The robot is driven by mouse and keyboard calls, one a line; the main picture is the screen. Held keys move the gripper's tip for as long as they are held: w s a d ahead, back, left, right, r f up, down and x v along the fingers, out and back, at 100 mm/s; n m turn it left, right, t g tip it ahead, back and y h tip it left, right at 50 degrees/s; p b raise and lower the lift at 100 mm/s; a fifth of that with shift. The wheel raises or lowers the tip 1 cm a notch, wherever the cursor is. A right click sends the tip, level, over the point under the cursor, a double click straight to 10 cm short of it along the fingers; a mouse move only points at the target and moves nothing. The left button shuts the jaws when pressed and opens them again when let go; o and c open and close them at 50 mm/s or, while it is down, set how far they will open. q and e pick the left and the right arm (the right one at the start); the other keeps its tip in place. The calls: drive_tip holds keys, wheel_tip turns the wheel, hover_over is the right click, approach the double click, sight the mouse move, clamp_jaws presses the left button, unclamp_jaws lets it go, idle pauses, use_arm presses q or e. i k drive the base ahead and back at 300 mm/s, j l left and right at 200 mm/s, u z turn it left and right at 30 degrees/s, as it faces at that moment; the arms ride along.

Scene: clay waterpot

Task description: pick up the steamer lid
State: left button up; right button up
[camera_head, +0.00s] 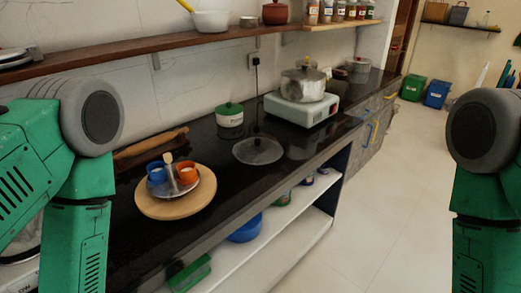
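A round, flat, see-through lid (258,151) with a dark knob lies on the black counter (225,218), near its middle. It looks like the steamer lid. A metal pot (303,86) with its own lid stands on a pale stove (300,109) behind and to the right of it. My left arm comes in at the left edge and my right arm at the right edge. Both grippers are outside the picture, and neither arm reaches over the lid.
A round wooden board (150,208) carries a plate with a blue cup (157,174) and an orange cup (187,174). A green-lidded white pot (229,115) stands behind the lid. A rolling pin (150,145) lies at the back left. A wooden shelf (130,53) runs above.

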sight(252, 151)
drive_tip(key=u, duration=1.8)
drive_tip(key=z, duration=1.65)
drive_tip(key=i+l+u, duration=0.1)
drive_tip(key=u, duration=0.25)
drive_tip(key=i+l+u, duration=0.1)
drive_tip(key=u, duration=0.3)
drive_tip(key=i+l+u, duration=0.15)
drive_tip(key=l, duration=0.3)
drive_tip(key=i+l+u, duration=0.1)
drive_tip(key=l, duration=0.35)
drive_tip(key=i+l+u, duration=0.15)
drive_tip(key=l, duration=0.35)
drive_tip(key=i+l+u, duration=0.1)
drive_tip(key=l, duration=0.35)
drive_tip(key=i+l+u, duration=0.15)
drive_tip(key=l, duration=0.35)
